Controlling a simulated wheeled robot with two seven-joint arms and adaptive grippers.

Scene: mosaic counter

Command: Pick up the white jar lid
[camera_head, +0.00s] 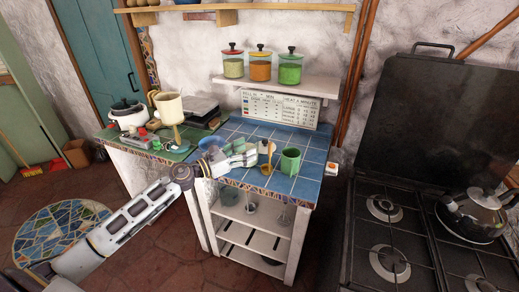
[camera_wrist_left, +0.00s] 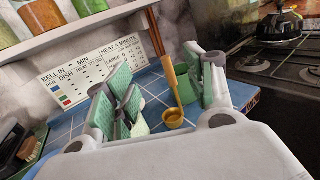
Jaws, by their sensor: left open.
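I cannot make out a white jar lid for certain in either view; my left gripper may hide part of the counter. My left gripper (camera_head: 243,153) is over the blue tiled counter (camera_head: 309,186), left of a green mug (camera_head: 290,161). In the left wrist view its green-padded fingers (camera_wrist_left: 170,85) are wide apart with nothing clamped. A ladle (camera_wrist_left: 173,118) with a wooden handle and yellow bowl shows between the fingers, beyond them. It also shows beside the gripper in the head view (camera_head: 267,168). My right gripper is not in view.
Lidded jars (camera_head: 260,67) stand on a shelf above a leaning chart (camera_head: 279,108). The stove (camera_head: 419,239) with a kettle (camera_head: 477,212) is at right. Blue tiles at the back look clear.

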